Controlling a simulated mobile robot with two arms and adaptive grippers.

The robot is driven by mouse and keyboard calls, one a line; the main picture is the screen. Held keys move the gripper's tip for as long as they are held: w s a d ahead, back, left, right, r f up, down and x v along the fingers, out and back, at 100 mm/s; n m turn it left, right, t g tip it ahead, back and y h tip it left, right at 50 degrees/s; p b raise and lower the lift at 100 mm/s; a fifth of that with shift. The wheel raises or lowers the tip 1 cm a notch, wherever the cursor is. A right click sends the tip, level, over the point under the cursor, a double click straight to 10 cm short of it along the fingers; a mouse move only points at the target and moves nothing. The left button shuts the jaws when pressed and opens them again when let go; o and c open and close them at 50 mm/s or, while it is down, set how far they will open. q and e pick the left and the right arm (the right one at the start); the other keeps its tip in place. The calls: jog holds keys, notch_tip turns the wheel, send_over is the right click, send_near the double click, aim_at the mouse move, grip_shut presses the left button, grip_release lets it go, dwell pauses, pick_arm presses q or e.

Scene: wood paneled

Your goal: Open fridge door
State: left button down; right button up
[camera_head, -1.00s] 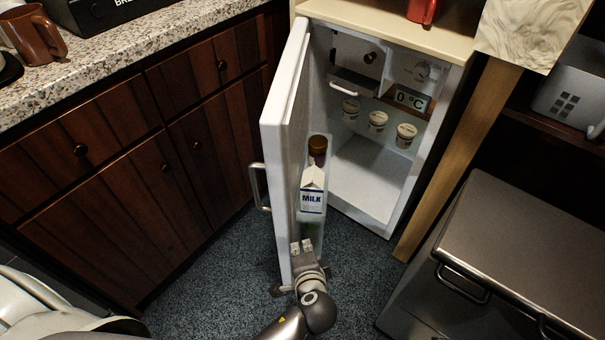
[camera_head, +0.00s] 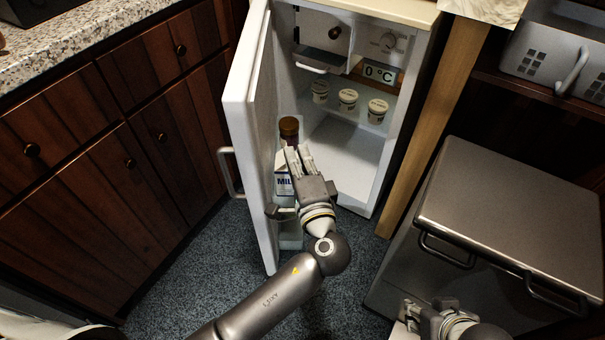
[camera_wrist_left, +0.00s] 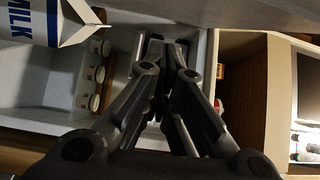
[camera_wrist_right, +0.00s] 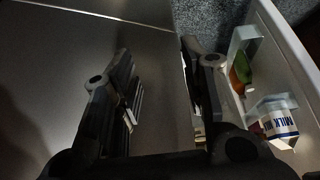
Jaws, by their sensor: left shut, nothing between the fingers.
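The white fridge door (camera_head: 250,110) stands partly open, swung out to the left, with its grey bar handle (camera_head: 230,175) on the outer face. The fridge interior (camera_head: 345,150) is visible. My left gripper (camera_head: 298,160) is shut and empty on the inner side of the door, in front of the milk carton (camera_head: 283,187), which it partly hides. In the left wrist view its fingers (camera_wrist_left: 165,52) point towards the fridge interior, with the carton (camera_wrist_left: 45,20) at upper left. My right gripper (camera_head: 425,312) is low at the bottom of the head view; its fingers (camera_wrist_right: 160,85) are apart and empty.
Small white tubs (camera_head: 348,99) stand on a fridge shelf beside a 0 °C display (camera_head: 381,73). A brown-capped bottle (camera_head: 289,128) is in the door. Wooden cabinets (camera_head: 110,140) stand left of the door. A metal-topped appliance (camera_head: 515,215) is at right. Blue-grey floor (camera_head: 205,270) is clear.

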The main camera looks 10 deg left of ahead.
aim_at(219, 153)
pick_arm(q)
jog(key=shift+w+a, duration=0.2)
jog(key=shift+a, duration=0.6)
jog(key=shift+w+a, duration=0.15)
jog(key=shift+a, duration=0.65)
jog(key=shift+w+a, duration=0.2)
jog(key=shift+a, duration=0.6)
pick_arm(e)
jog(key=shift+w+a+r+t, duration=0.15)
jog(key=shift+w+t, duration=0.1)
jog(key=shift+w, duration=0.25)
jog(key=shift+w+a+r+t, duration=0.15)
jog(key=shift+w+t, duration=0.1)
jog(key=shift+w, duration=0.25)
